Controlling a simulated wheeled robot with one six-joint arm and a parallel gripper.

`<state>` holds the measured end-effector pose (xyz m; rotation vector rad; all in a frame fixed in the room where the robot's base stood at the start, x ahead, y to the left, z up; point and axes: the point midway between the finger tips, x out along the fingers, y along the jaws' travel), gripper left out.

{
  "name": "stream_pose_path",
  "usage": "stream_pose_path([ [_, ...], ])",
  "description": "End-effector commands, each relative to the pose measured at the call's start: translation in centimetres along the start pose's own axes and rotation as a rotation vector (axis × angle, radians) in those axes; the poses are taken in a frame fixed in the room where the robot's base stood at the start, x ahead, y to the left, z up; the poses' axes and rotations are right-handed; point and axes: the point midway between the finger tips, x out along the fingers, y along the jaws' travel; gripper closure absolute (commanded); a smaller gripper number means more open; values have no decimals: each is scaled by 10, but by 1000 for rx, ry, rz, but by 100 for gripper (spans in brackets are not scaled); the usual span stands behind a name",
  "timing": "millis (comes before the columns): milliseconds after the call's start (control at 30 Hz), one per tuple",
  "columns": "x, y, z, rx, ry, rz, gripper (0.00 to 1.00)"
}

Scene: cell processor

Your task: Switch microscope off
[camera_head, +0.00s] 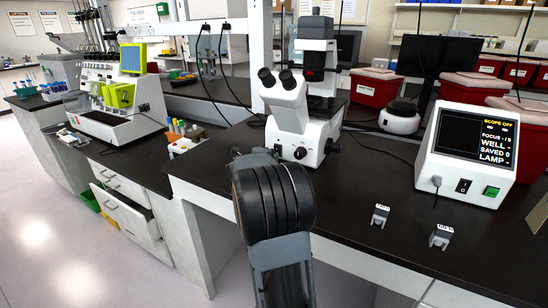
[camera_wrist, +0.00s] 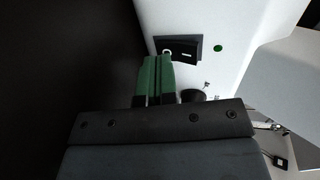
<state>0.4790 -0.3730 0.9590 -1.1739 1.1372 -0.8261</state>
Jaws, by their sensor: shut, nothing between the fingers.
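The white microscope (camera_head: 292,108) stands on the dark bench in the middle of the head view. In the wrist view a black rocker switch (camera_wrist: 186,51) with a white mark sits in a white housing (camera_wrist: 218,20), with a small green dot to its right. My gripper (camera_wrist: 158,58) has its green fingers shut and empty, with the tips at the left part of the switch. I cannot tell whether they touch it. In the head view my arm hides the gripper. The control box (camera_head: 450,176) at right has a screen (camera_head: 476,136) reading "SCOPE OFF".
The control box's front has a black switch (camera_head: 463,186), a green button (camera_head: 491,191) and a plugged cable. Two small grey pieces (camera_head: 380,215) (camera_head: 440,236) lie on the bench before it. Red bins (camera_head: 374,88) stand behind. A white-green machine (camera_head: 110,95) stands at left.

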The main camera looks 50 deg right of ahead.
Motion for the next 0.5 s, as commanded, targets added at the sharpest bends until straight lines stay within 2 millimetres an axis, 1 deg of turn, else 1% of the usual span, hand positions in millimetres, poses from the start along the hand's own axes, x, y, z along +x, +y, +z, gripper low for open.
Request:
stream_pose_path([
  [33, -9, -1, 1, 0, -2, -1, 100],
  [133, -27, 2, 1, 0, 1, -1, 100],
  [300, -61, 12, 1, 0, 0, -2, 100],
  [500, -95, 21, 2, 1, -2, -2, 100],
])
